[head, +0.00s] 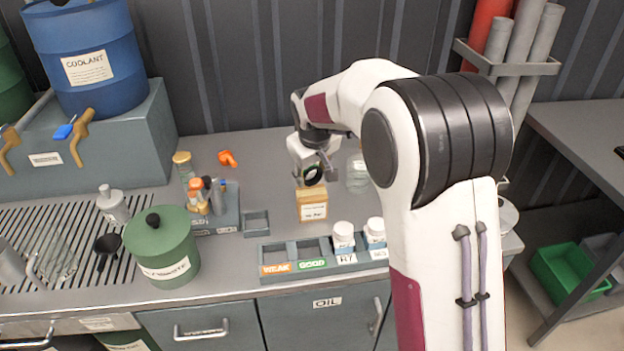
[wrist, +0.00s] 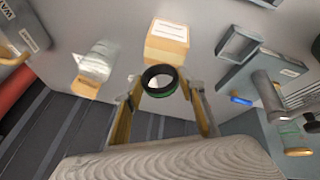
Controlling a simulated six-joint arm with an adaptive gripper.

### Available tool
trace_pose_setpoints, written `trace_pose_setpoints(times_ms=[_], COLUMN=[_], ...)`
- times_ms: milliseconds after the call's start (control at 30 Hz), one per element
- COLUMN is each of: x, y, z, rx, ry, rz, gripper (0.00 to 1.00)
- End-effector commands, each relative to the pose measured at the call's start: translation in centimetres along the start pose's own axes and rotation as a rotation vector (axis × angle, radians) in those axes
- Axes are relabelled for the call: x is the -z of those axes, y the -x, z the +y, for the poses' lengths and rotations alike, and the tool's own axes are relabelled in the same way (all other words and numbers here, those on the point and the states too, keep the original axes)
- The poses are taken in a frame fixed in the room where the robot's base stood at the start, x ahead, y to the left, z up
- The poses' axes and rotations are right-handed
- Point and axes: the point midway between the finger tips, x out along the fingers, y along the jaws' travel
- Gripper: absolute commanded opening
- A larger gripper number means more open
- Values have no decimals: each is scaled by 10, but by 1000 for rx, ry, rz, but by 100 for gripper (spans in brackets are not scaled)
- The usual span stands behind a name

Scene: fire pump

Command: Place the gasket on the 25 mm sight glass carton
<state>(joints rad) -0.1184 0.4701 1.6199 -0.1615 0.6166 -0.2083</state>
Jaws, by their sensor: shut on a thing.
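The gasket (wrist: 159,81) is a black ring with a green lower edge, held between the fingertips of my gripper (wrist: 162,95) in the wrist view. In the head view the gasket (head: 313,176) shows as a dark ring at the end of my gripper (head: 315,172). A tan carton with a white label (head: 313,204) stands on the bench just below and in front of it. The carton (wrist: 168,42) also shows just beyond the ring in the wrist view. The label's print is too small to read. The gasket appears apart from the carton's top.
A divided tray (head: 310,255) with WEAK and GOOD labels and white-capped jars (head: 344,236) stands in front of the carton. A glass jar (head: 357,173) is to the right. A small empty tray (head: 256,222), marker holder and green canister (head: 162,247) are left.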

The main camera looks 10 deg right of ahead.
Motion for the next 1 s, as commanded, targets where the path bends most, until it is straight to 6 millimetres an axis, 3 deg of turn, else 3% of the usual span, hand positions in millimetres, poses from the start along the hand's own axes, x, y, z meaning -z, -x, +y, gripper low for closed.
trace_pose_setpoints(times_ms=[233, 733, 767, 800, 1000], x=[-9, -11, -11, -11, -10], y=[-21, -25, -25, -25, -25], z=[-5, -6, -6, -6, -6], rx=[1, 0, 0, 0, 0], ry=[0, 0, 0, 0, 0], rz=[-1, -1, -1, -1, 0], gripper=[25, 25, 45, 55, 56])
